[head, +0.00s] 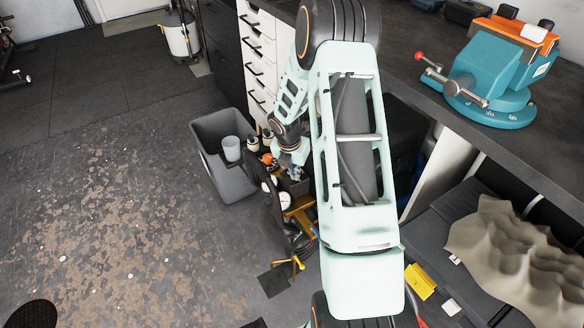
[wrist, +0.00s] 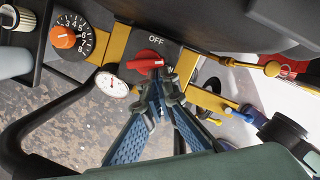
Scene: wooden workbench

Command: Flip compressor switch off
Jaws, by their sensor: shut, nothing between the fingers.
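The compressor switch is a red rotary knob (wrist: 146,64) below a white "OFF" label on the dark compressor panel (wrist: 190,32) in the wrist view. Its handle lies roughly sideways, with its left end near a white gauge. My gripper (wrist: 163,82) is shut with nothing between its fingers. Its fingertips are just below and right of the red knob and partly overlap it; I cannot tell whether they touch. In the head view, my arm hides much of the compressor (head: 266,178), and the switch cannot be made out there.
An orange dial (wrist: 63,37) with numbers and a round gauge (wrist: 112,87) sit left of the switch. Yellow brackets and a hose surround it. A grey bin (head: 222,150) stands left of the compressor. The workbench edge (head: 500,150) and drawers (head: 257,60) are close by.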

